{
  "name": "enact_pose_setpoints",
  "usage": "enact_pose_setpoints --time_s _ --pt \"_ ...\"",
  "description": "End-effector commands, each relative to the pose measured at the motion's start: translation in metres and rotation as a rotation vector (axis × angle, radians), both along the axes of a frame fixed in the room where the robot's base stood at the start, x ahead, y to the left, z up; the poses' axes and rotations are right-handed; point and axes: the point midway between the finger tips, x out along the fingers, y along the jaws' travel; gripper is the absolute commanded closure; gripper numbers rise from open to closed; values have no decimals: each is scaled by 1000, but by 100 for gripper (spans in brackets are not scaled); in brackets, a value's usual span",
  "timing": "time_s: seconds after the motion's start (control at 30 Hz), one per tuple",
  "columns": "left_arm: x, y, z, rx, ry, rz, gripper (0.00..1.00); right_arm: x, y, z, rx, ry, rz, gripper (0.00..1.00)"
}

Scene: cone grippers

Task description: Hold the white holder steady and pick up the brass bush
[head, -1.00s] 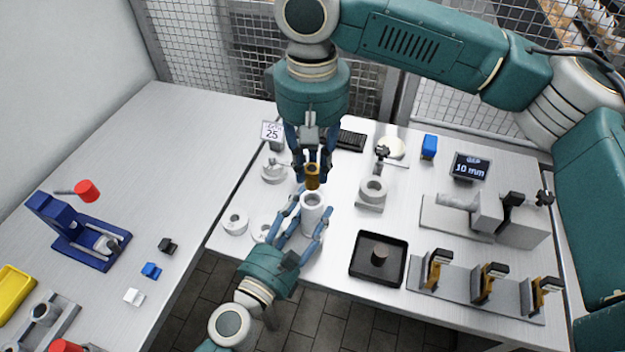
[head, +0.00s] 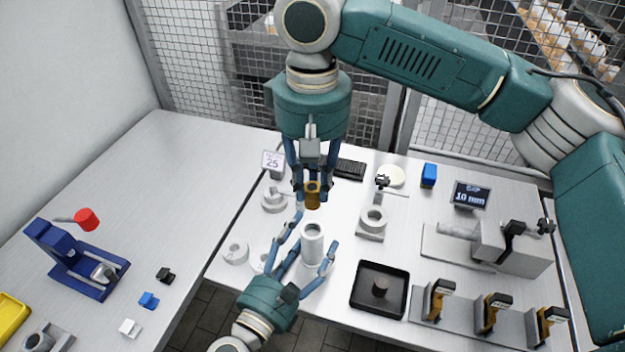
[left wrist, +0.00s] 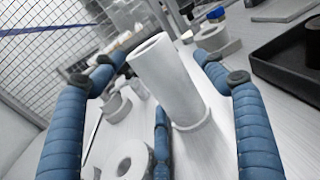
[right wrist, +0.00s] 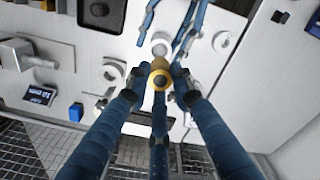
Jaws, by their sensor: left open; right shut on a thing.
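The brass bush (head: 312,195) is gripped by my right gripper (head: 312,190), which hangs from above; the bush also shows between its fingertips in the right wrist view (right wrist: 160,72). The white holder (head: 312,243) stands upright on the table just below the bush in the head view, a tall tube with an open top. It also shows in the left wrist view (left wrist: 172,85), standing on a round base. My left gripper (head: 314,242) is open, its fingers spread around the holder and apart from it.
White rings (head: 235,251) lie left of the holder. A black tray (head: 380,288) with a dark cylinder stands at right, near a grey block with a ring (head: 372,221). A rack of clamps (head: 485,312) lies at the front right.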

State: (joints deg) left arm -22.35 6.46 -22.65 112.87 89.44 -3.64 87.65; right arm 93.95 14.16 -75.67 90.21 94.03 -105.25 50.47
Motion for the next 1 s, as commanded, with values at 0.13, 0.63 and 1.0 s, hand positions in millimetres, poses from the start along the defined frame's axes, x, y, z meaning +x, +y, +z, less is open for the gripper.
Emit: enact_pose_setpoints --time_s 0.13,0.63,1.0 --pt "-8 4 -2 -2 8 1 27 0 0 0 0 0 0 100" --pt "-83 43 -1 -1 4 4 27 0 0 0 0 0 0 100" --pt "-106 54 0 0 -1 0 27 0 0 0 0 0 0 100"
